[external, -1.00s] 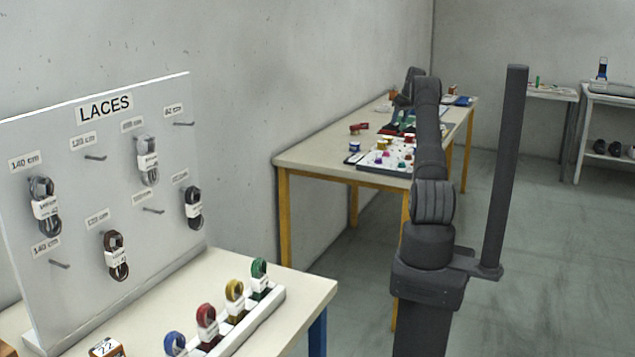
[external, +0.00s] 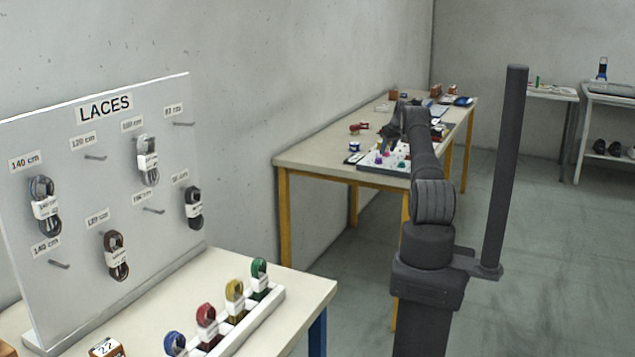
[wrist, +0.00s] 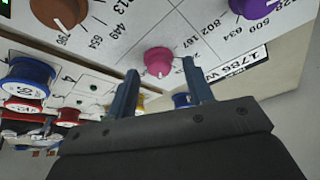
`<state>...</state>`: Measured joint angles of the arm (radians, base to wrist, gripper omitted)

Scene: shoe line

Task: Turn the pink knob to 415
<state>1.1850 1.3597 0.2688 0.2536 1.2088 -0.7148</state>
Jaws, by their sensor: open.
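The pink knob (wrist: 158,62) sits on a white panel (wrist: 125,48) with printed numbers around it; 802 and 167 are readable near it. The angle its pointer marks is too small to tell. My gripper (wrist: 160,75) is open in the wrist view, with one finger on each side of the pink knob's lower part in the picture. I cannot tell whether the fingers touch it. In the external view my gripper (external: 388,145) is small and dark above the panel (external: 372,167) on the far table.
A brown knob (wrist: 62,10) and a purple knob (wrist: 252,6) flank the pink one. Blue (wrist: 28,77) and red (wrist: 22,105) spools are at the left of the wrist view. The far table (external: 312,156) also holds small boxes and a red item (external: 357,127).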

